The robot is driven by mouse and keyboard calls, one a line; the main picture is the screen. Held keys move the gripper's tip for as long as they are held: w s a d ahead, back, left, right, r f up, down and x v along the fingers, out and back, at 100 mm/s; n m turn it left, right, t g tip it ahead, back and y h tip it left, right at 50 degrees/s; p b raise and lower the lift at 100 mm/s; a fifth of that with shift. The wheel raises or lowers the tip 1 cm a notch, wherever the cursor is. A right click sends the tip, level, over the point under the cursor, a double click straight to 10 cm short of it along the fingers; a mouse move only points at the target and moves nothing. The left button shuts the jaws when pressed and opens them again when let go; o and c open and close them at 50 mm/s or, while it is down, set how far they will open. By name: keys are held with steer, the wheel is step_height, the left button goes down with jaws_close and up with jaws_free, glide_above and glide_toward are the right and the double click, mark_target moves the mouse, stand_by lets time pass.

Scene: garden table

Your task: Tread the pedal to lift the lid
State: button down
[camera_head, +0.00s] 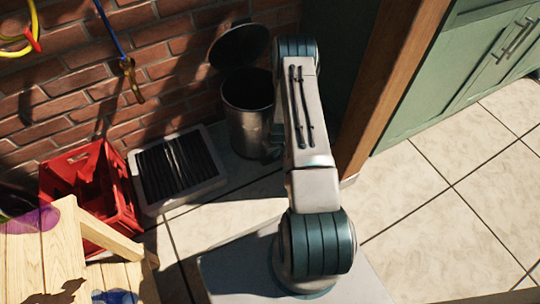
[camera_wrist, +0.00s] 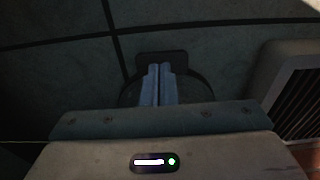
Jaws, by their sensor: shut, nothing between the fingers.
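A metal pedal bin (camera_head: 247,112) stands against the brick wall in the head view, behind my arm. Its dark round lid (camera_head: 239,46) is raised and tilted back, so the bin's mouth is open. In the wrist view, the dark pedal (camera_wrist: 162,60) lies low over the tiled floor, right at the fingertips. My gripper (camera_wrist: 159,68) is shut and empty, and its fingertips overlap the pedal in this view. The bin's own body is hardly visible in the wrist view. In the head view my arm hides the fingertips and the pedal.
A grey slatted box (camera_head: 177,168) stands left of the bin; its edge shows in the wrist view (camera_wrist: 262,85). A red crate (camera_head: 120,222) and a wooden table (camera_head: 40,250) are further left. A wooden post (camera_head: 388,85) stands to the right. Tiled floor is clear at right.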

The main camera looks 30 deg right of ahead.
steer(key=shift+s+r+p, duration=0.2)
steer(key=shift+r+p, duration=0.2)
steer(key=shift+r, duration=1.25)
steer(key=a+r+p, duration=0.4)
steer(key=r+p, duration=0.4)
steer(key=r, duration=1.4)
steer(key=a+r+p, duration=0.3)
steer(key=r+p, duration=0.5)
steer(key=r, duration=1.5)
steer(key=s+a+r+p, duration=0.3)
steer(key=s+r+p, duration=0.3)
steer(key=r, duration=0.6)
steer(key=s+a+r+t+p, duration=0.1)
steer(key=s+a+r+p, duration=0.2)
steer(key=r, duration=1)
steer(key=s+a+r+p, duration=0.3)
steer(key=s+r+p, duration=0.6)
steer(key=s+r, duration=0.3)
steer(key=shift+s+r+m+t, duration=0.25)
steer(key=shift+r+m+t, duration=0.05)
steer(key=shift+r, duration=0.15)
